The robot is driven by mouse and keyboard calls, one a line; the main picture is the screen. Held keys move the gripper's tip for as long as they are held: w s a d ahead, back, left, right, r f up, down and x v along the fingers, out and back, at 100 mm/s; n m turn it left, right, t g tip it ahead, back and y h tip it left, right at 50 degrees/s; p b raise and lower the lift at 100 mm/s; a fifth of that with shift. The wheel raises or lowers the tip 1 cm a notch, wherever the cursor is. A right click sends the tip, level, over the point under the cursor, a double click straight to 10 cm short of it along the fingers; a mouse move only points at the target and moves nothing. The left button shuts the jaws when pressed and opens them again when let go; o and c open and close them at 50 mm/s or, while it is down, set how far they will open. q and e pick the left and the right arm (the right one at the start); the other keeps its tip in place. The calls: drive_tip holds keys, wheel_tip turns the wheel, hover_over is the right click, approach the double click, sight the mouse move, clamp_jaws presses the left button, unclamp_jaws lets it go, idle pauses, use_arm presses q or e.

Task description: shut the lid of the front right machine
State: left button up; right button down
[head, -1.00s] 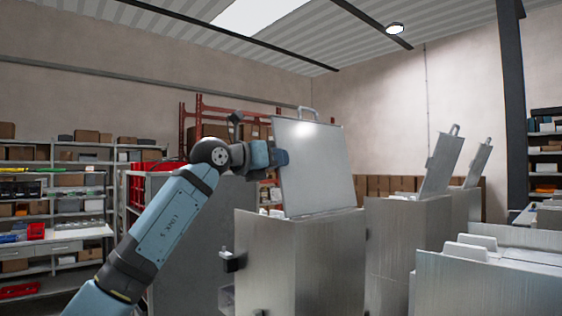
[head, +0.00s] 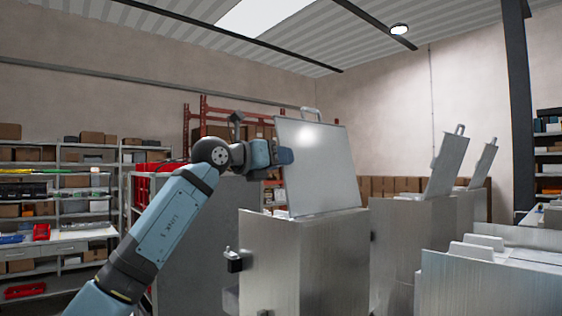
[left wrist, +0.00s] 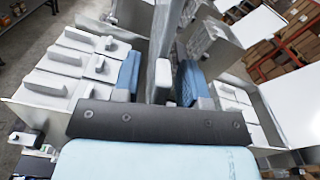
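A grey metal machine (head: 300,262) stands in the middle of the head view. Its flat lid (head: 320,172) is raised and leans back slightly, with a handle (head: 311,113) on top. My left gripper (head: 284,157) is at the lid's left edge, with one blue finger over the face of the panel. In the left wrist view the two blue fingers of the gripper (left wrist: 160,82) stand apart, one on each side of a grey panel edge. I cannot tell whether they touch it. My right gripper is not in view. Which machine counts as front right is unclear from these frames.
Two more raised lids (head: 444,165) (head: 481,165) stand over machines at the right. A near machine (head: 490,285) with white blocks inside fills the lower right corner. Shelves (head: 60,205) with boxes and red bins line the left. A dark post (head: 516,110) rises at the right.

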use_arm(q)
drive_tip(key=b+v, duration=0.4)
drive_tip(key=v, duration=0.9)
